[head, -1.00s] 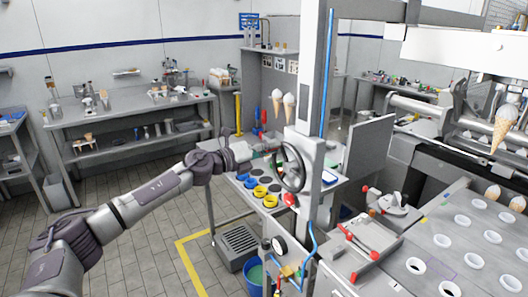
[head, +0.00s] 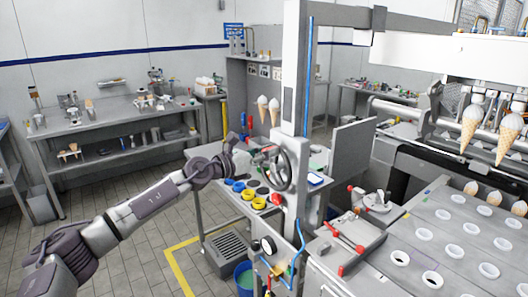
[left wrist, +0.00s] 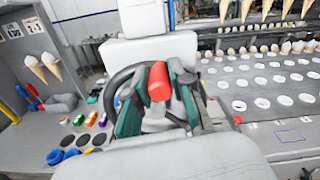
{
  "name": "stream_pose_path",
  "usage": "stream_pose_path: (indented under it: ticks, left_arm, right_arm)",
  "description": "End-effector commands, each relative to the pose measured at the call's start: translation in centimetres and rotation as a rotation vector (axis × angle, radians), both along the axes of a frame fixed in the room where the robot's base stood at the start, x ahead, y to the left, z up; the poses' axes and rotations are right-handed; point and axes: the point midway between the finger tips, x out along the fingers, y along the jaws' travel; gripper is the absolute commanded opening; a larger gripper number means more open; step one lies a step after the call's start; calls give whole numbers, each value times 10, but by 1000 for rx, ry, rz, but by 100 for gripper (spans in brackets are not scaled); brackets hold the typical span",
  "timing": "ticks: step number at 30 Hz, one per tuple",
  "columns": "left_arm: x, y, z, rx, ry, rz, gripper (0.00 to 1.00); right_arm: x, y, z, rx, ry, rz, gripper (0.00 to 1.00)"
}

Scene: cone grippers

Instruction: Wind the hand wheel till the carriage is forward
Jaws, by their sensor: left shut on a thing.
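The dark hand wheel (head: 283,168) stands on the side of the grey and white machine post in the head view. Its black rim (left wrist: 118,80) also shows in the left wrist view. My left gripper (head: 257,160) reaches it from the left. In the left wrist view my left gripper (left wrist: 157,92) is shut with its green-padded fingers on either side of the wheel's red handle (left wrist: 158,80). The white carriage beam (head: 460,56) is at the upper right, with ice cream cones (head: 471,126) hanging below it over the machine bed. My right gripper is not in view.
A grey deck with white-rimmed holes (head: 452,225) lies right of the post. A plate with red knobs (head: 340,243) is at its near edge. A blue bucket (head: 243,275) stands on the floor below. Two cones (head: 268,110) show left of the post.

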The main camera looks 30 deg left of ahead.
Motion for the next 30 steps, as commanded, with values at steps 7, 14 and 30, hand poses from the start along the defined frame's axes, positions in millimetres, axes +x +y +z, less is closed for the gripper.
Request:
stream_pose_path:
  ticks: [7,14,30]
  left_arm:
    - [-4,-12,-11,95,-22,-15,0]
    - [-5,-14,-13,134,-37,-14,0]
    - [-5,-13,-13,140,-39,-11,40]
  right_arm:
    - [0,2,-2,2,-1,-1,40]
    - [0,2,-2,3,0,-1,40]
    - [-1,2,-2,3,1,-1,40]
